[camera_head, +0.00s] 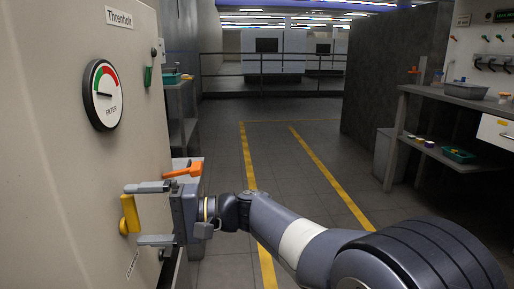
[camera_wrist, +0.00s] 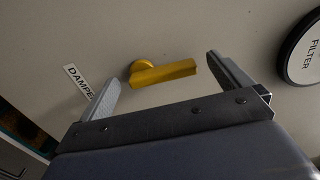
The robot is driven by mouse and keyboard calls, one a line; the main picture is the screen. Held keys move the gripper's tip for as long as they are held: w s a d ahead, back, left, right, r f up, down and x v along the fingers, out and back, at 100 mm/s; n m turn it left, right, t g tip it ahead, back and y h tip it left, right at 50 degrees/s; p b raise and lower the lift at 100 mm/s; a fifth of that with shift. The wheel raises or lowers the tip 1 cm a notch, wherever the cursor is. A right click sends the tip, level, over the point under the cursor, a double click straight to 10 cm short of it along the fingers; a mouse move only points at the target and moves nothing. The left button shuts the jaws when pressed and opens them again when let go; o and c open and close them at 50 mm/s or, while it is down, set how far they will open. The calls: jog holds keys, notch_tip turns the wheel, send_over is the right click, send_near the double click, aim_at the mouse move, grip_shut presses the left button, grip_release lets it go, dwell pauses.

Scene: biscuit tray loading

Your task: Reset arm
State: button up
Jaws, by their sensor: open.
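My gripper (camera_head: 150,213) is open at the front of a large beige cabinet (camera_head: 60,180). A yellow handle (camera_head: 130,214) on the cabinet sits between the two fingers in the head view. In the wrist view my gripper (camera_wrist: 163,88) has its fingers apart on either side of the yellow handle (camera_wrist: 165,74), and gaps show between handle and fingers. A label reading "DAMPE", the rest hidden, lies by the left finger in the wrist view (camera_wrist: 80,82). My arm reaches in from the lower right.
A round filter gauge (camera_head: 103,95) is on the cabinet above the handle. An orange lever (camera_head: 183,171) shows just beyond my gripper. A workbench (camera_head: 440,101) with trays stands at the right. The floor between yellow lines (camera_head: 250,170) is clear.

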jog(key=shift+s+a, duration=0.1)
jog(key=shift+a, duration=0.55)
jog(key=shift+r, duration=0.15)
jog(key=shift+p, duration=0.35)
jog(key=shift+f+b, duration=0.2)
jog(key=shift+b, duration=0.1)
